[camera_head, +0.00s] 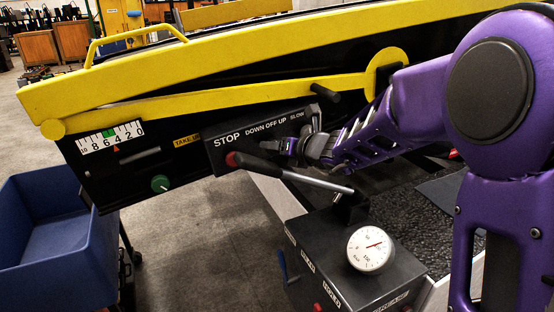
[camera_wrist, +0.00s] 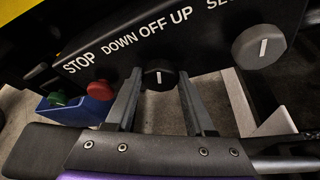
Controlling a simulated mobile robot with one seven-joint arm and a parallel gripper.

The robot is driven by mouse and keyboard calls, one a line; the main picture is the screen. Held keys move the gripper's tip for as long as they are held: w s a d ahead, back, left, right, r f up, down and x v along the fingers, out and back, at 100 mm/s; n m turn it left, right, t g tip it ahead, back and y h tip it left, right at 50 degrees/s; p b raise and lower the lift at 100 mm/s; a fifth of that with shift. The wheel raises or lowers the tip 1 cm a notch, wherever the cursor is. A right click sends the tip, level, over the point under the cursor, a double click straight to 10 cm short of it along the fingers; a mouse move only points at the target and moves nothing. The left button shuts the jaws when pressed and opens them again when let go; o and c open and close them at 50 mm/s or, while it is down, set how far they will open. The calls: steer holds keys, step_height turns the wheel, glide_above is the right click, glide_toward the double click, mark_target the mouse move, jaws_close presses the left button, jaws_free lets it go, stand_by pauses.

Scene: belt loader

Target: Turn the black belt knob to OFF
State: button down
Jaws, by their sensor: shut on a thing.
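The black belt knob (camera_wrist: 160,72) is on the dark control panel (camera_wrist: 115,62), below the words DOWN OFF UP. Its white mark stands nearly upright in the wrist view, roughly toward OFF. My gripper (camera_wrist: 160,84) is shut on the knob, with one finger on each side. In the head view my gripper (camera_head: 300,147) reaches the panel from the right and hides the knob.
In the wrist view, a grey knob (camera_wrist: 258,46) sits right of the belt knob and a red button (camera_wrist: 100,90) left of it. A lever (camera_head: 290,173) crosses below my gripper. A gauge (camera_head: 370,249) stands lower right. A blue bin (camera_head: 50,240) is at left.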

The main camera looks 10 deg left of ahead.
steer(key=shift+n+t+h+b, duration=0.6)
steer(key=shift+n+h+b, duration=0.6)
steer(key=shift+b, duration=0.8)
steer(key=shift+n, duration=0.3)
steer(key=shift+c, duration=1.3)
jaws_free()
steer(key=shift+s+r, duration=0.1)
